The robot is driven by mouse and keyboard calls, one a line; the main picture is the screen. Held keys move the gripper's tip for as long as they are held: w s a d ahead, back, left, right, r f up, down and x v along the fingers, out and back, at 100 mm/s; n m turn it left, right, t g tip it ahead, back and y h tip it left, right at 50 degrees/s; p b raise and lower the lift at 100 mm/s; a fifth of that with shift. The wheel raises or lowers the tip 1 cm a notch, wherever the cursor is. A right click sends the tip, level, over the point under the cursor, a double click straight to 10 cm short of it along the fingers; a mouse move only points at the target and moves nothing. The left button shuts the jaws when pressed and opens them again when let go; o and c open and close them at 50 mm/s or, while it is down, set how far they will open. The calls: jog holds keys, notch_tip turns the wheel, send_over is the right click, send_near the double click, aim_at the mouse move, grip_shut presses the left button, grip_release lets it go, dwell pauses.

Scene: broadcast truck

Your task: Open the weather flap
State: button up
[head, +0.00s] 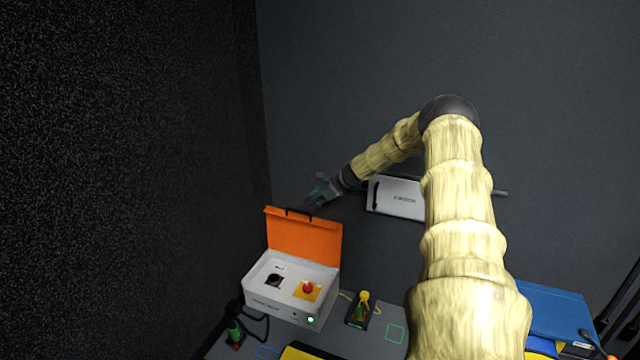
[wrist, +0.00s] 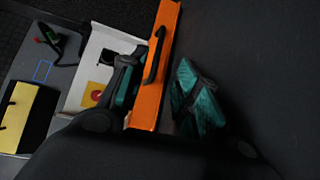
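The orange flap (head: 303,238) stands raised, roughly upright, at the back of a white box (head: 262,301). A dark handle (head: 298,212) is on its upper edge. In the wrist view the flap (wrist: 153,95) and its handle (wrist: 153,55) lie between my two fingers. My gripper (head: 316,196) is open and empty, just above and behind the flap's top edge in the head view. The fingers (wrist: 160,92) are teal and spread apart. I cannot tell whether either finger touches the flap.
The box holds a red button (head: 308,287) on a yellow plate and a black socket (head: 274,281). A white panel (head: 398,196) is on the grey wall. A yellow-topped device (head: 360,310) stands right of the box, and a dark plug (head: 235,332) with cable left.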

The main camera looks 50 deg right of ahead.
jog(key=shift+v, duration=0.8)
jog(key=shift+s+d, duration=0.1)
jog(key=shift+s, duration=0.05)
jog(key=shift+f, duration=0.15)
